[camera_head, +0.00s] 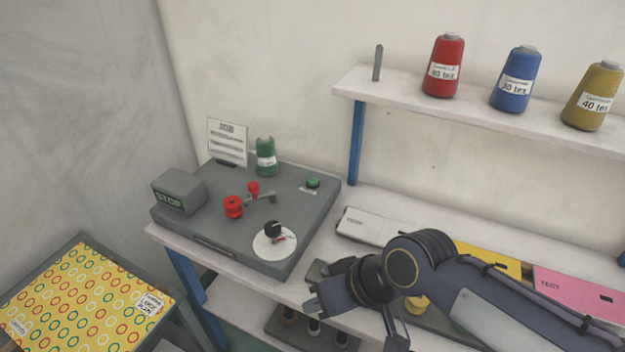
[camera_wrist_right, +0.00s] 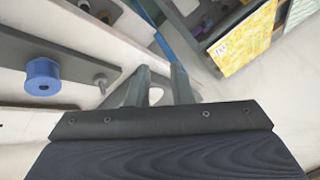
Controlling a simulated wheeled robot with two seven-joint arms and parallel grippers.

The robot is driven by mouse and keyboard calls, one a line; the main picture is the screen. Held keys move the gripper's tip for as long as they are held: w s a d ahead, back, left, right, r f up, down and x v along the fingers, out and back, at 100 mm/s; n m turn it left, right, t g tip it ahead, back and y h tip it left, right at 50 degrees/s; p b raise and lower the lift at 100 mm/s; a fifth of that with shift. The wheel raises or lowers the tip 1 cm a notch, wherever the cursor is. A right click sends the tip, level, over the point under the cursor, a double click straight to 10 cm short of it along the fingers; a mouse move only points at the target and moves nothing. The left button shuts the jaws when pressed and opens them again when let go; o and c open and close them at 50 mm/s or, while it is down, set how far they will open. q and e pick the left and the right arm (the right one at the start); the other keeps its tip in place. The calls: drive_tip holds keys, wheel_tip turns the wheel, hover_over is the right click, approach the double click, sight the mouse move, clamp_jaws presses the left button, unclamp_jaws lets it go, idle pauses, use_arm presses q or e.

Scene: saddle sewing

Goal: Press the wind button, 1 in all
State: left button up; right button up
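A green button (camera_head: 313,183) sits on a small pale plate at the right rear of the grey winding machine (camera_head: 210,228), on the table in the head view. I take it as the wind button; it is uncovered. My right gripper (camera_head: 318,302) is in front of the machine's right front corner, well apart from the button. In the right wrist view my right gripper's fingers (camera_wrist_right: 161,70) show a gap with nothing between them. The button cannot be made out in that view. My left gripper is not in view.
The machine carries a STOP box (camera_head: 178,192), red spool (camera_head: 233,206), green thread cone (camera_head: 265,157) and dial (camera_head: 275,241). Red (camera_head: 443,66), blue (camera_head: 516,80) and yellow (camera_head: 592,97) cones stand on the shelf. A blue spool (camera_wrist_right: 42,75) shows in the wrist view.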

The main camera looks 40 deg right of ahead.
clamp_jaws()
idle(1.4)
